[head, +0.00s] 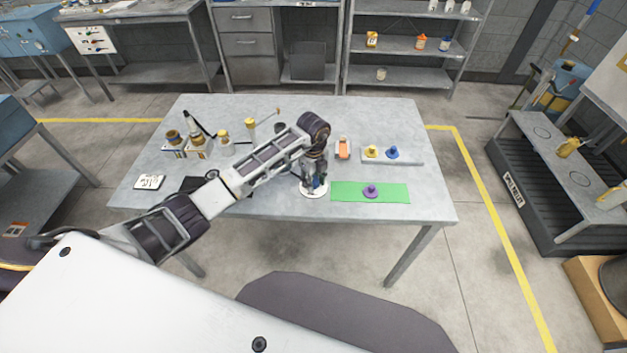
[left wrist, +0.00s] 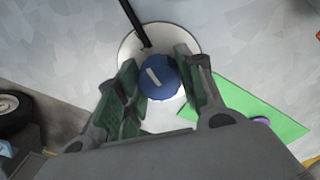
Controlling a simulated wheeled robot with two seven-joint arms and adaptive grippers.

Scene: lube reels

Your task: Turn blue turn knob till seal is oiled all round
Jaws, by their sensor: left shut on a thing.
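The blue turn knob (left wrist: 160,78) is round with a pale bar mark on its top. It sits over the middle of a white round plate (left wrist: 128,45) on the table. My left gripper (left wrist: 158,80) points down with one finger on each side of the knob, shut on it. In the head view my left gripper (head: 314,186) is over the white plate (head: 314,194) and mostly hides the knob. A thin black rod (left wrist: 132,22) reaches in over the plate. The seal and any oil on it cannot be made out. My right gripper is not in view.
A green mat (head: 345,191) with a purple knob-like piece (head: 371,191) lies just right of the plate. Behind it are a yellow piece (head: 372,151), a blue piece (head: 392,153) and an orange item (head: 344,149). Several bottles (head: 197,146) stand at the table's left.

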